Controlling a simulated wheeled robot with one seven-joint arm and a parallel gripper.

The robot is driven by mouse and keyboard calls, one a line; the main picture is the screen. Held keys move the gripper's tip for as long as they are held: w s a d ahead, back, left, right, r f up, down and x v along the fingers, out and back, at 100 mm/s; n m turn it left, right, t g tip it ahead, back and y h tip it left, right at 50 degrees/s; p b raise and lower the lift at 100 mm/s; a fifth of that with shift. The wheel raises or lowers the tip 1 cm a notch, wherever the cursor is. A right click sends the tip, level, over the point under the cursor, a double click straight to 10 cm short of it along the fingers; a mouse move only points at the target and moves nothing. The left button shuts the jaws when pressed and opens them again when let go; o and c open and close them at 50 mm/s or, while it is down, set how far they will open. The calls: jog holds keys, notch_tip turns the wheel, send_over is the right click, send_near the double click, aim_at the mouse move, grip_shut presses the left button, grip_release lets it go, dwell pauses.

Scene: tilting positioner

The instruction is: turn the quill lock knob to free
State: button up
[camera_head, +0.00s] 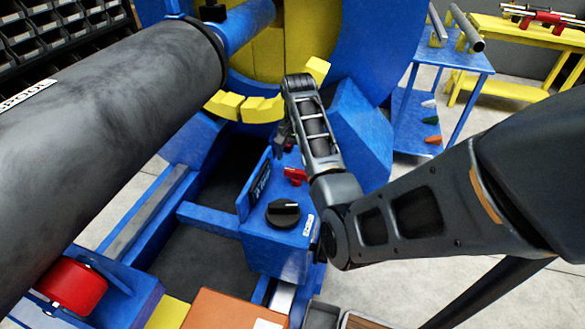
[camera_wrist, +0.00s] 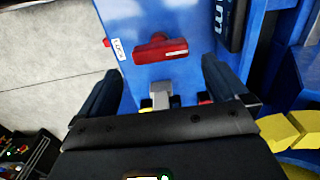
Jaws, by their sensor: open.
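A red bar-shaped knob (camera_wrist: 160,49) sits on the blue panel in the wrist view, with a small white label beside it. It also shows in the head view (camera_head: 295,175), partly behind my arm. In the head view my gripper (camera_head: 283,143) hangs just above the red knob. A round black knob (camera_head: 283,213) sits nearer on the same blue housing.
A large grey cylinder (camera_head: 110,105) fills the left. A blue upright plate (camera_head: 255,185) stands beside the knobs, and yellow blocks (camera_head: 262,109) line the ring behind. An orange box (camera_head: 230,310) lies in front. A blue cart (camera_head: 440,60) stands at the back right.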

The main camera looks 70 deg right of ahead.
aim_at(297, 171)
notch_tip(297, 171, down, 6)
dwell(0.4)
jog(key=c, duration=0.8)
jog(key=shift+c, duration=0.2)
